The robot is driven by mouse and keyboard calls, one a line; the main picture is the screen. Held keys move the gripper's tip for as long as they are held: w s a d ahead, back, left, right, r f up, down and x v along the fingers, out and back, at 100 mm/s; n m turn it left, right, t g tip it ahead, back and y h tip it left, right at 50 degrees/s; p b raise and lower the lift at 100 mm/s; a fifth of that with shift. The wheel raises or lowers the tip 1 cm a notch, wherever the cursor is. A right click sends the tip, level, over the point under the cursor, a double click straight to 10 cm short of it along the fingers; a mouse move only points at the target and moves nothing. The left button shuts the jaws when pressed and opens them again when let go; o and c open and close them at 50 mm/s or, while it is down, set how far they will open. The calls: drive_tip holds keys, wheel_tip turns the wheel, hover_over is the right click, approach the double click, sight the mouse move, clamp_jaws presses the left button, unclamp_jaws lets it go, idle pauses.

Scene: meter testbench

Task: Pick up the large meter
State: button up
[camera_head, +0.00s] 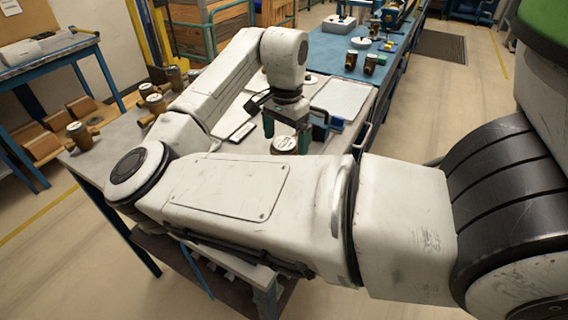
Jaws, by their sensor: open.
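My gripper (286,133) is open, its green fingers pointing down over the worktable. A brass meter with a white round face (284,145) sits just below and between the fingers as seen from here. Its lower part is hidden behind my own arm, and I cannot tell whether the fingers touch it. More brass meters stand at the table's left end: one near the left corner (80,136), one farther back (156,104) and one at the back (175,79). I cannot tell for certain which meter is the large one.
The worktable (112,152) is partly hidden by my arm. A pale flat tray (342,98) lies right of my gripper, with a small blue object (320,127) beside it. A blue bench (330,48) behind carries more meters (370,64). Open floor (440,110) lies to the right.

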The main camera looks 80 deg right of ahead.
drive_tip(key=shift+w+d+f+p, duration=0.15)
drive_tip(key=shift+f+p, duration=0.1)
drive_tip(key=shift+f, duration=1.6)
drive_tip(key=shift+w+d+f+p, duration=0.1)
drive_tip(key=shift+f+p, duration=0.1)
drive_tip(key=shift+f, duration=1.6)
clamp_jaws()
drive_tip(key=shift+r, duration=0.15)
